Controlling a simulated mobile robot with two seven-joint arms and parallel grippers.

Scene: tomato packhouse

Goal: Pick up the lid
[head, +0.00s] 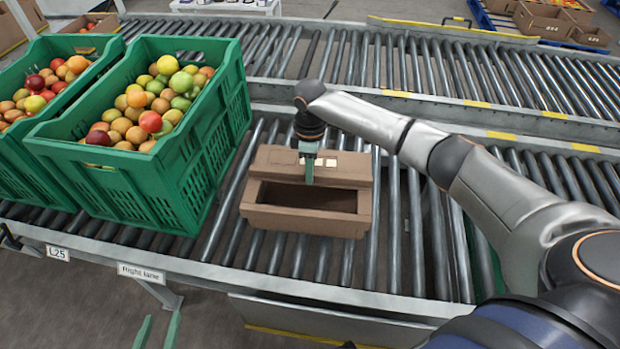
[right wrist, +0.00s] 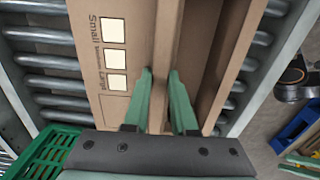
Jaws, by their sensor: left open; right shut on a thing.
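The lid (head: 350,166) is brown cardboard with pale squares. In the head view it lies over the back part of an open brown carton (head: 295,220), whose dark inside shows in front of it. My right gripper (head: 309,181) points down at the lid's front edge. In the right wrist view its green fingers (right wrist: 160,73) stand on either side of a cardboard edge of the lid (right wrist: 138,35), shut on it. The printed word "Small" shows beside the squares. My left gripper (head: 164,316) is open and empty at the bottom left, apart from the carton.
Two green crates of tomatoes stand left of the carton, the nearer one (head: 225,130) close to it. The carton rests on a roller conveyor (head: 400,250) with free rollers to its right. A second roller lane (head: 450,70) runs behind.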

